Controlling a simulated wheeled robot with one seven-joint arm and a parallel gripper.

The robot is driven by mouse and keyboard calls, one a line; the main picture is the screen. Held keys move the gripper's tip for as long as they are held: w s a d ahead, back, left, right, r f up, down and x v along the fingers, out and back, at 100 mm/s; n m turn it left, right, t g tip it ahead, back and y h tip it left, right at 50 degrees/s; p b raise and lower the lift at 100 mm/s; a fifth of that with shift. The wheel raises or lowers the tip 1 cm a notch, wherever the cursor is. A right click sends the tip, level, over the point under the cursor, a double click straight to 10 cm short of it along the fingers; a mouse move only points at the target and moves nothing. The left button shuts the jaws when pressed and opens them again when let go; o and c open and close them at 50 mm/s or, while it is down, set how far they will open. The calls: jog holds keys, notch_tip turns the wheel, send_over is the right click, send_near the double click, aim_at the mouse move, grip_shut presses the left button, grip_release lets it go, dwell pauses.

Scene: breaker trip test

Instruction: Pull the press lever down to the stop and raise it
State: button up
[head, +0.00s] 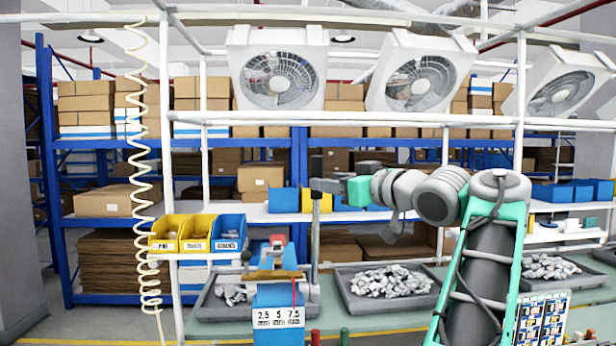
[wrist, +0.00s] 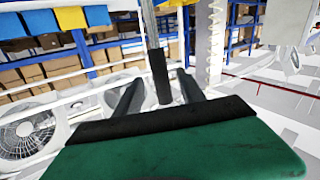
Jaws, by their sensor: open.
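The press lever (head: 315,240) is a thin grey rod standing nearly upright beside the blue press (head: 275,300) with its 2.5, 5, 7.5 label. My gripper (head: 328,187) is at the lever's top end, reaching in from the right. In the wrist view, the lever's black grip (wrist: 160,76) lies between the two grey fingers of my gripper (wrist: 159,82). The fingers are open, with a visible gap on each side of the grip. In the head view the fingers partly hide the lever's top.
Dark trays of grey parts (head: 385,312) lie on the green bench around the press. Yellow bins (head: 176,236) and a blue bin (head: 228,232) stand at left. A coiled cream hose (head: 146,190) hangs farther left. Fans (head: 278,80) hang overhead. A breaker panel (head: 543,320) is at lower right.

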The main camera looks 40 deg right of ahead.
jog(key=w+p, duration=0.2)
jog(key=w, duration=0.5)
jog(key=shift+w+r, duration=0.25)
jog(key=shift+w, duration=0.15)
jog(key=shift+c, duration=0.4)
grip_shut()
dwell(0.5)
